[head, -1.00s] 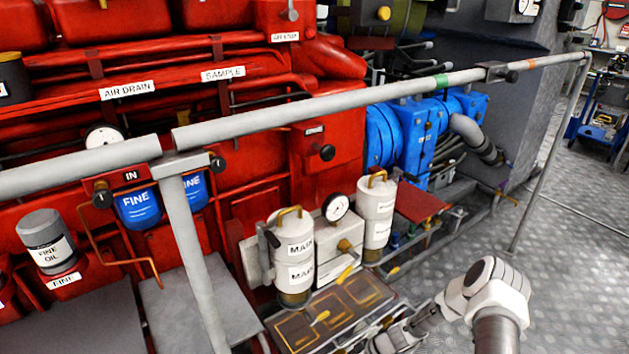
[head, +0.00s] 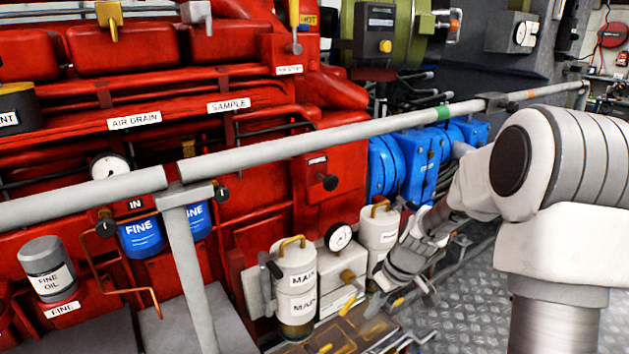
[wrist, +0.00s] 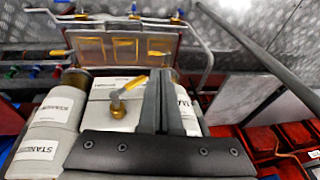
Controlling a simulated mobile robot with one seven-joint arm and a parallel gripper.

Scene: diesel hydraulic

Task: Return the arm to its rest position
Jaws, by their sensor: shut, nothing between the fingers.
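My gripper (head: 402,278) is at the end of my white and grey arm, which comes in from the right in the head view. It is in front of the right white filter canister (head: 379,228). In the wrist view my gripper (wrist: 158,74) shows two dark fingers pressed together, with nothing between them. Beyond the fingers is a white block with a yellow-handled brass valve (wrist: 122,95). A white canister (wrist: 50,125) stands left of it. I cannot tell in the head view whether the fingers touch anything.
A long grey handrail (head: 310,143) on a post runs across the red engine (head: 240,160). A pressure gauge (head: 338,237) sits between the MAIN canister (head: 296,280) and the right canister. Blue pump housings (head: 418,160) are behind my arm. Metal plate floor is clear at lower right.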

